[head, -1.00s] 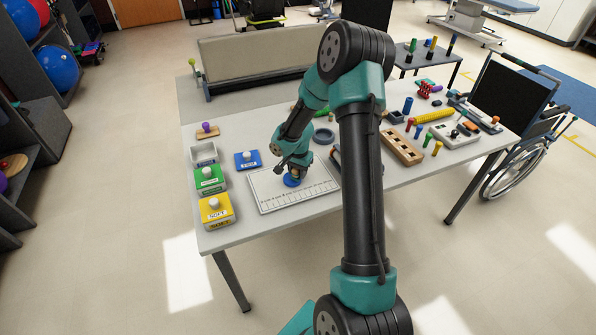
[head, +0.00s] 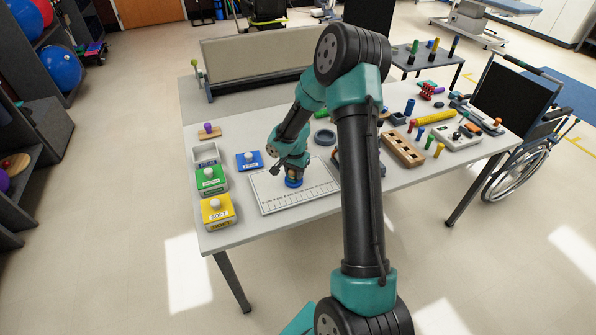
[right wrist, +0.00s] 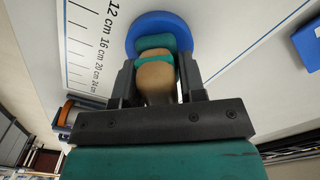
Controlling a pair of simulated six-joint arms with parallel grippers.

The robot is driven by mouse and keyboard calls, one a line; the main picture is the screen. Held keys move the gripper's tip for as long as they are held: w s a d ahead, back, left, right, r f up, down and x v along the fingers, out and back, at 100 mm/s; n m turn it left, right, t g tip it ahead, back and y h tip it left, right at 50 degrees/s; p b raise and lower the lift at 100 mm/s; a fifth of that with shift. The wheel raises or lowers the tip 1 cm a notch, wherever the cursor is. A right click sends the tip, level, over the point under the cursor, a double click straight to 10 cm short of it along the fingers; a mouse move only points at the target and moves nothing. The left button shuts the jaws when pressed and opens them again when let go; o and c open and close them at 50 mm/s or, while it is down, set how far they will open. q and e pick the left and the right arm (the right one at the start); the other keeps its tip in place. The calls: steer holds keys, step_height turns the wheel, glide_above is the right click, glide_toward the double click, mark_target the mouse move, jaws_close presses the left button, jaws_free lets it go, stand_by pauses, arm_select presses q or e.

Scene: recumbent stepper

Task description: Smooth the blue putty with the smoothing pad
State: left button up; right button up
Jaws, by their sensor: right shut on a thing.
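The blue putty (head: 293,184) is a round blue disc on the white measuring board (head: 268,205) in the head view; it also shows in the right wrist view (right wrist: 137,30). My right gripper (head: 293,168) is directly above it, fingers pointing down. In the right wrist view the gripper (right wrist: 158,88) is shut on a rounded wooden handle (right wrist: 158,82) with a teal band, which I take for the smoothing pad. The pad's teal end (right wrist: 155,42) overlaps the putty; whether it touches cannot be told. My left gripper is out of view.
Green (head: 209,181) and yellow (head: 217,212) boxes stand left of the board, with a blue lidded container (head: 249,161) behind it. A grey ring dish (head: 324,137) lies behind right. A wooden block with holes (head: 402,150) and pegs stand farther right.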

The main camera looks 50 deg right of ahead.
steer(key=shift+w+a, duration=0.3)
steer(key=shift+a, duration=0.35)
steer(key=shift+w+a, duration=0.25)
steer(key=shift+a, duration=0.35)
steer(key=shift+r, duration=3.55)
